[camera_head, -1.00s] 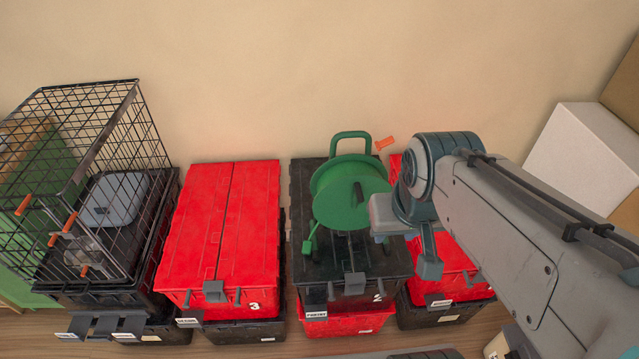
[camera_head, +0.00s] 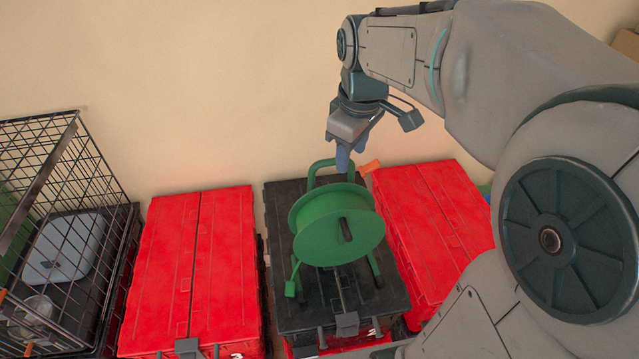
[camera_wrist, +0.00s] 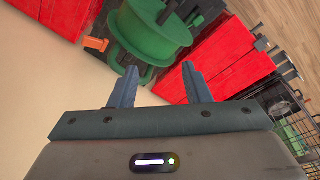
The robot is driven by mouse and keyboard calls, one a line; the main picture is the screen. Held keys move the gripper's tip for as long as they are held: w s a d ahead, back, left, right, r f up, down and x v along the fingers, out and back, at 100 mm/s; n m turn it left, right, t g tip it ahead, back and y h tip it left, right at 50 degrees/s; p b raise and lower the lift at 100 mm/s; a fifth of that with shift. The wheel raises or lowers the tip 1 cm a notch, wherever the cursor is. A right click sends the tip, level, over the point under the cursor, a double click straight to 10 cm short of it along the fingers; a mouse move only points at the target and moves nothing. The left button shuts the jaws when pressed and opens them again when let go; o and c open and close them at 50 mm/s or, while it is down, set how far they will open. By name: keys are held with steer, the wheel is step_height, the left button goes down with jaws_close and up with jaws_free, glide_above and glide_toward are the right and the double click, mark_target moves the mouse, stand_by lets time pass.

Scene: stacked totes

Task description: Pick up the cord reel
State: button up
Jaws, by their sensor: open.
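The green cord reel (camera_head: 335,226) stands on the lid of a black tote (camera_head: 282,208), with its handle arch at the back and a black crank on its front face. In the wrist view the reel (camera_wrist: 150,30) is at the top, beyond the fingertips. My gripper (camera_head: 345,165) is above and behind the reel, by the top of its handle, fingers pointing down. In the wrist view my gripper (camera_wrist: 155,80) is open with nothing between its blue-grey fingers. The handle lies close to the fingers; I cannot tell whether they touch.
Red totes stand left (camera_head: 192,265) and right (camera_head: 432,215) of the black one. A black wire cage (camera_head: 45,165) with a grey-blue box (camera_head: 62,248) inside is at far left. An orange piece (camera_head: 369,167) sits beside the reel handle. A plain wall is close behind.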

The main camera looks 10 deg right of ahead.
mark_target(332, 165)
steer(key=w+f+n+g+b, duration=0.2)
steer(key=w+f+n, duration=0.2)
steer(key=w+n, duration=0.8)
steer(key=w+f, duration=0.1)
steer(key=f, duration=0.3)
steer(key=w+f+m, duration=0.1)
steer(key=f, duration=0.4)
steer(key=f+m+p, duration=0.1)
steer(key=f, duration=0.3)
steer(key=shift+w+f, duration=0.3)
steer(key=shift+w, duration=0.1)
steer(key=shift+f, duration=0.25)
jaws_close()
stand_by(0.6)
steer(key=shift+w+r, duration=0.1)
steer(key=shift+r, duration=0.05)
